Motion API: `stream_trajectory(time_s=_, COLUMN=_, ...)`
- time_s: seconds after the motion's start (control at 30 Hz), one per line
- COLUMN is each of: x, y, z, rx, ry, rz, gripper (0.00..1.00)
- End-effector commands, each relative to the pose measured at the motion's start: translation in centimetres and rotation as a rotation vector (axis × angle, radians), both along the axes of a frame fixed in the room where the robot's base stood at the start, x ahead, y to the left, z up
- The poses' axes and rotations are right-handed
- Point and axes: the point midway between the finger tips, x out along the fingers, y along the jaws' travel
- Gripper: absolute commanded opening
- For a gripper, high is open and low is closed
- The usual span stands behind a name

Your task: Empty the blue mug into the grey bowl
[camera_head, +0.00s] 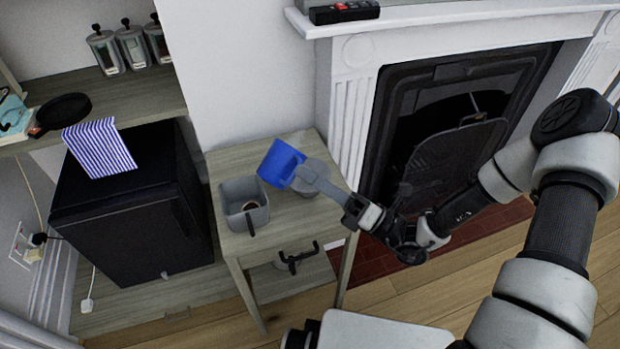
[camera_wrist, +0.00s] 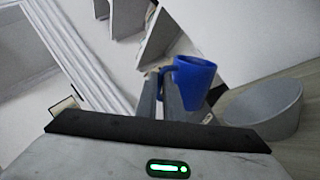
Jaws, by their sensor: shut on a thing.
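The blue mug (camera_head: 279,164) is held up by my gripper (camera_head: 303,176) over the small side table, upper left of the grey bowl in the head view. In the wrist view the mug (camera_wrist: 194,82) shows at my fingertips (camera_wrist: 168,98), its handle between them. My gripper is shut on that handle. The mug looks tilted in the head view; its contents cannot be seen. The grey bowl (camera_head: 309,192) stands on the table, partly hidden behind my gripper. A grey round vessel, apparently the bowl (camera_wrist: 263,108), shows right of the mug in the wrist view.
A grey square container (camera_head: 246,219) stands on the side table (camera_head: 227,166), left of the bowl. A dark object with handles (camera_head: 296,258) is on its lower shelf. The black fridge (camera_head: 128,215) is at left, the fireplace (camera_head: 347,110) at right.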

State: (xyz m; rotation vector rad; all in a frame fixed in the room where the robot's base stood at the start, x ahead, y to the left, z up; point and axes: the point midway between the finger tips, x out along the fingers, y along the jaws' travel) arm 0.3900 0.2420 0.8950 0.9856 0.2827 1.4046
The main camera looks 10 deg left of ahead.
Motion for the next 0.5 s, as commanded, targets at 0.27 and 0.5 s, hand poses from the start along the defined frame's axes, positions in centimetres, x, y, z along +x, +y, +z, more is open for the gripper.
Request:
stream_trajectory(time_s=0.27, x=0.4, y=-0.2, z=0.6, rx=0.067, ry=0.114, rz=0.0, gripper=0.0)
stream_trajectory(time_s=0.5, x=1.0, y=-0.3, z=0.6, rx=0.127, ry=0.22, rz=-0.001, gripper=0.0)
